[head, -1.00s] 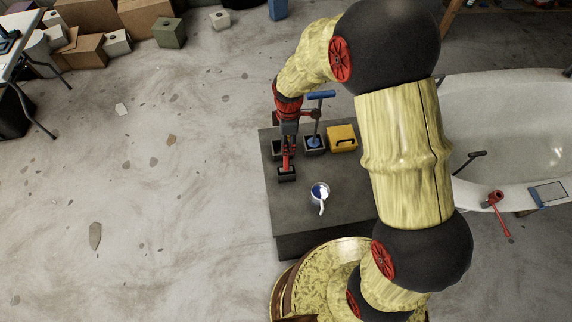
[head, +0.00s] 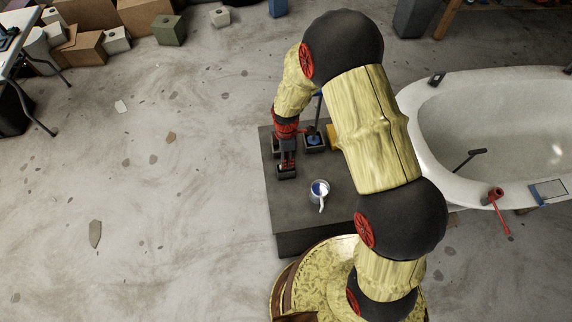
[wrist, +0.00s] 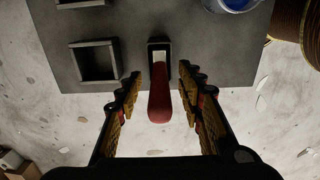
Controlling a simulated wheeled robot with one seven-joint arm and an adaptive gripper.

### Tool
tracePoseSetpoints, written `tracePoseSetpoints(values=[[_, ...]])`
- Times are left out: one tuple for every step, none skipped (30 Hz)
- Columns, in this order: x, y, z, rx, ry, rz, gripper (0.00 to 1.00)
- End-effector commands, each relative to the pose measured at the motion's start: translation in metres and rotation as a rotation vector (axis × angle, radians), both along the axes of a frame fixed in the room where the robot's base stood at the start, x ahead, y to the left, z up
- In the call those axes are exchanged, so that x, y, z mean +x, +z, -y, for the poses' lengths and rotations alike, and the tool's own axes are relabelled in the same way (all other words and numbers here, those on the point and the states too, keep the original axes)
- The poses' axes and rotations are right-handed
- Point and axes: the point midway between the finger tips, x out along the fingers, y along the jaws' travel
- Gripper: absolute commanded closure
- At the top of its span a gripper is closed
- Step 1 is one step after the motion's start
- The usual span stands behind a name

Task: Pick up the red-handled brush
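The red-handled brush (wrist: 159,97) stands in a small dark holder (wrist: 160,45) on a grey bench top. In the wrist view its red handle points toward me, with a pale band above it. My gripper (wrist: 159,84) is open, with one finger on each side of the handle and a visible gap to both. In the head view my gripper (head: 287,157) is low over the front holder (head: 286,173), and it mostly hides the brush there.
A blue-handled tool stands in a holder (head: 314,143) behind, beside a yellow box (head: 333,131) partly hidden by my arm. A paint pot (head: 319,190) stands front right on the bench (head: 300,222). An empty square holder (wrist: 96,62) is left of the brush.

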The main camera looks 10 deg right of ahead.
Motion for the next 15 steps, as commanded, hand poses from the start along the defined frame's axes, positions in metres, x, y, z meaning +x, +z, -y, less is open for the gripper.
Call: tracePoseSetpoints(values=[[0.0008, 0.0003, -0.0001, 0.0, 0.0, 0.002, 0.62], [0.0009, 0.0006, -0.0002, 0.0, 0.0, 0.002, 0.62], [0.0009, 0.0007, -0.0001, 0.0, 0.0, 0.002, 0.62], [0.0009, 0.0008, -0.0002, 0.0, 0.0, 0.002, 0.62], [0.0008, 0.0008, -0.0002, 0.0, 0.0, 0.002, 0.62], [0.0008, 0.0008, -0.0002, 0.0, 0.0, 0.002, 0.64], [0.0008, 0.0009, -0.0002, 0.0, 0.0, 0.002, 0.66], [0.0008, 0.0009, -0.0002, 0.0, 0.0, 0.002, 0.68], [0.0008, 0.0009, -0.0002, 0.0, 0.0, 0.002, 0.7], [0.0008, 0.0009, -0.0002, 0.0, 0.0, 0.002, 0.72], [0.0008, 0.0009, -0.0002, 0.0, 0.0, 0.002, 0.73], [0.0008, 0.0009, -0.0002, 0.0, 0.0, 0.002, 0.76], [0.0008, 0.0009, -0.0002, 0.0, 0.0, 0.002, 0.77], [0.0008, 0.0009, -0.0002, 0.0, 0.0, 0.002, 0.79], [0.0008, 0.0009, -0.0001, 0.0, 0.0, 0.002, 0.81]])
